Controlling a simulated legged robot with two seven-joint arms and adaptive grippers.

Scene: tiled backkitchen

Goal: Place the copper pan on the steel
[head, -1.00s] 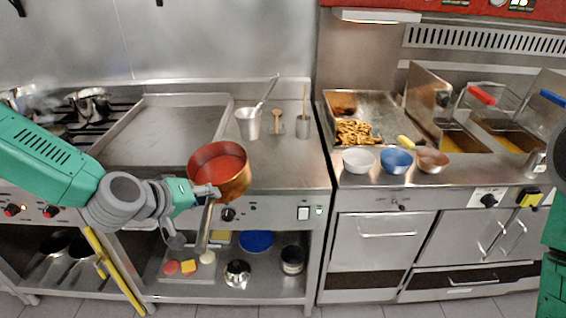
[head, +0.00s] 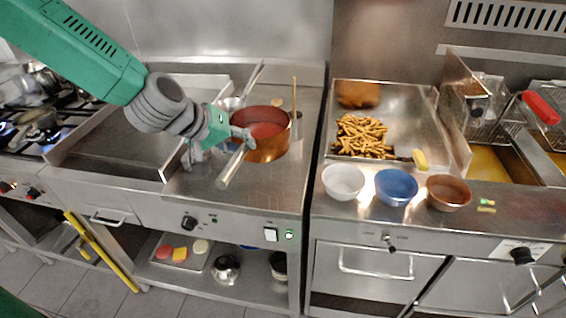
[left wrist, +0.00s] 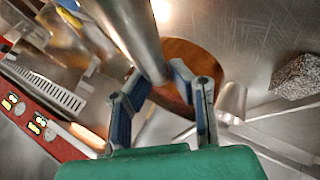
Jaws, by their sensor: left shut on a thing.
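The copper pan (head: 267,150), with a reddish inside and a long steel handle (head: 230,168), is over the bare steel top (head: 262,196) right of the griddle. My left gripper (head: 236,137) is shut on the pan where handle and body meet. The pan looks about level, its handle pointing toward the front left. I cannot tell if its base touches the steel. In the left wrist view the pan (left wrist: 196,58) lies beyond my left gripper (left wrist: 165,98), whose fingers stand on both sides of the handle (left wrist: 128,38). My right gripper is not in view.
Behind the pan stand a steel pot (head: 232,104) and a container with a wooden utensil (head: 294,95). To the right are a fries tray (head: 400,105) and white (head: 343,182), blue (head: 396,187) and brown (head: 448,193) bowls. Steel in front of the pan is clear.

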